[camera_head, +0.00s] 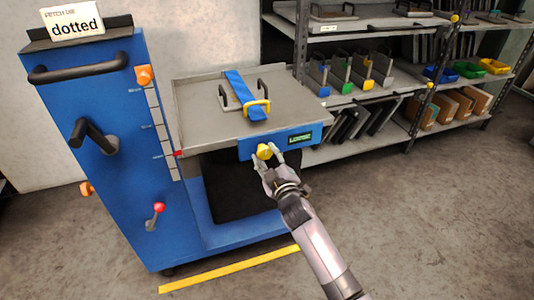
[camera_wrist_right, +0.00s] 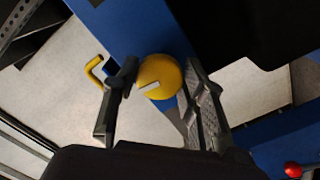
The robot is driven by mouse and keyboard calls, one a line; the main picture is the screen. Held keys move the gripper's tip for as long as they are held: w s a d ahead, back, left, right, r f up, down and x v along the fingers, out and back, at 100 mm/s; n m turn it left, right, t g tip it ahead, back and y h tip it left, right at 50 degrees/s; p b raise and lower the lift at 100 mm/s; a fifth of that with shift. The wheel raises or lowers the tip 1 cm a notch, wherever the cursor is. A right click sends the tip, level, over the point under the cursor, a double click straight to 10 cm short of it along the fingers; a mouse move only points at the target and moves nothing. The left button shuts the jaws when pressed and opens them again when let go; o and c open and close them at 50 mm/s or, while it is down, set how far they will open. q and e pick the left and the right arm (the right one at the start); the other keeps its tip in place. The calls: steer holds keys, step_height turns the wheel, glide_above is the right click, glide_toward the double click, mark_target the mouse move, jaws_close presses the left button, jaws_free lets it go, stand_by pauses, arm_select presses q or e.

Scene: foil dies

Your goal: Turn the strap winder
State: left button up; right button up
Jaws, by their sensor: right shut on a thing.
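The strap winder is a round yellow knob (camera_head: 264,151) on the blue front panel (camera_head: 250,150) of the lift cart's platform. My right gripper (camera_head: 268,156) reaches it from the front and is shut on it. In the right wrist view the knob (camera_wrist_right: 160,72) sits between the two fingers, with a white pointer mark showing on its face. A small green display (camera_head: 300,139) beside the knob appears to read LOOSE. My left gripper is out of view.
The blue cart column (camera_head: 105,170) stands left, with a black crank (camera_head: 95,137), a red-knobbed lever (camera_head: 157,212) and a "dotted" sign (camera_head: 75,26). Shelves (camera_head: 395,90) with bins and boxes stand behind. A yellow floor stripe (camera_head: 230,268) runs in front; floor to the right is clear.

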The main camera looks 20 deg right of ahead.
steer(key=shift+n, duration=0.7)
steer(key=o, duration=1.2)
steer(key=shift+c, duration=0.2)
steer(key=s, duration=1.2)
steer(key=shift+d, duration=0.2)
